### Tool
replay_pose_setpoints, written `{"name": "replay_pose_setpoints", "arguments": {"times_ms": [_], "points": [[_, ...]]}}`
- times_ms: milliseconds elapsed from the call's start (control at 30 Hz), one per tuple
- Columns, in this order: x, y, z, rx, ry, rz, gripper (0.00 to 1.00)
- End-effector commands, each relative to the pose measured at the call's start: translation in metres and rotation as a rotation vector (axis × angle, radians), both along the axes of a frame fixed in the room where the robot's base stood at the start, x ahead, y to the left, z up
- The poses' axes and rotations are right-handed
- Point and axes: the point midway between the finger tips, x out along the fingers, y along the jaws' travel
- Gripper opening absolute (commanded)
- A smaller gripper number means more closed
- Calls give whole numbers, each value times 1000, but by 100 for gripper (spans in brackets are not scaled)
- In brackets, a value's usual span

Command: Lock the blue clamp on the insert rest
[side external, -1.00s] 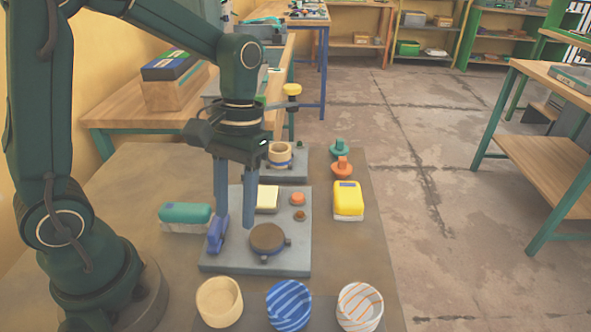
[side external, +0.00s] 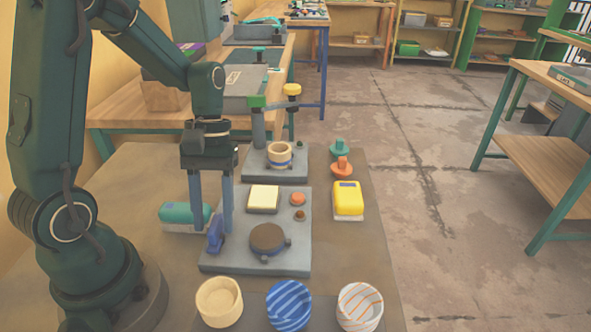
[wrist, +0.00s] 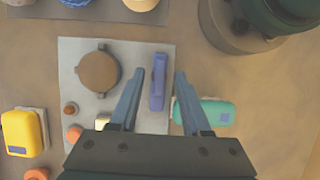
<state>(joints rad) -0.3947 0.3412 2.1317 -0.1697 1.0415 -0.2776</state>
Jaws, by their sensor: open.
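The blue clamp (side external: 215,237) stands at the left edge of a grey base plate (side external: 293,263). In the wrist view the clamp (wrist: 158,82) shows as an upright blue-purple bar. My gripper (wrist: 158,74) is open, with one finger on each side of the clamp and visible gaps between. In the side external view my gripper (side external: 212,215) points down over the clamp; contact is not clear. A brown disc (side external: 267,238) on a round seat and a cream square block (side external: 263,198) are on the same plate. I cannot tell which part is the insert rest.
A teal-and-white brush-like block (side external: 181,213) is close left of the plate. A yellow block (side external: 348,199) stands right. Three round cups (side external: 219,302) line the front. A second plate with a small ring (side external: 279,154) is behind.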

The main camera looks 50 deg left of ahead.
Motion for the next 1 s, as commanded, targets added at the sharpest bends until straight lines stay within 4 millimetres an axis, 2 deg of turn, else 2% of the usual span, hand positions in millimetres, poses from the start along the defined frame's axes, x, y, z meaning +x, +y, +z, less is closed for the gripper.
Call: {"name": "replay_pose_setpoints", "arguments": {"times_ms": [200,267,333,367,733,1000], "points": [[0,0,-1,1,-1,0,48],[0,0,-1,1,-1,0,28],[0,0,0,1,-1,0,2],[0,0,0,1,-1,0,0],[0,0,0,0,-1,-32,0],[1,-1,0,1,-1,-188,0]]}}
